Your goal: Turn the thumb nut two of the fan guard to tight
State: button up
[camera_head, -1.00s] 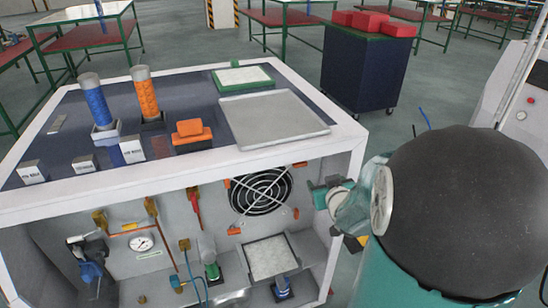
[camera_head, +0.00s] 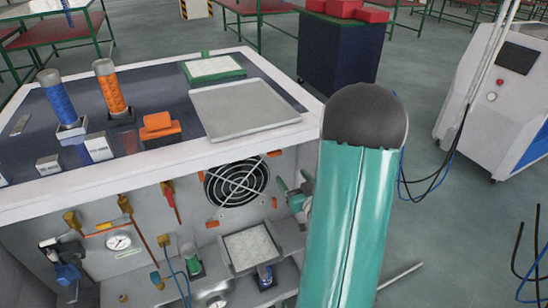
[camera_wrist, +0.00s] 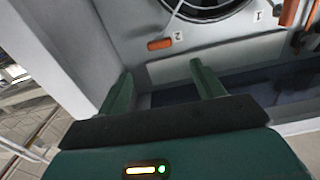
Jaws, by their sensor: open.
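The fan guard (camera_head: 236,183) is a round black grille on the back wall inside the cabinet, with small orange thumb nuts around it. Thumb nut two (camera_wrist: 160,44) is an orange bar beside a "2" label in the wrist view, below the edge of the fan opening. Which nut this is in the head view I cannot tell. My gripper (camera_wrist: 162,84) is open and empty. Its two green fingers point toward the wall, with nut two beyond them and apart from them. In the head view my gripper (camera_head: 299,196) is at the cabinet's right opening, right of the fan.
The cabinet's white side panel (camera_wrist: 60,50) stands close left of my fingers in the wrist view. Another orange nut (camera_wrist: 289,12) is beside a "1" label. A square filter tray (camera_head: 252,248) and a pressure gauge (camera_head: 118,241) are inside the cabinet.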

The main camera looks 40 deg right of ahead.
aim_at(276, 155)
jog(key=x, duration=1.1)
jog(key=shift+w+d, duration=0.2)
jog(key=shift+w, duration=0.15)
jog(key=shift+c, duration=0.2)
jog(key=c, duration=0.9)
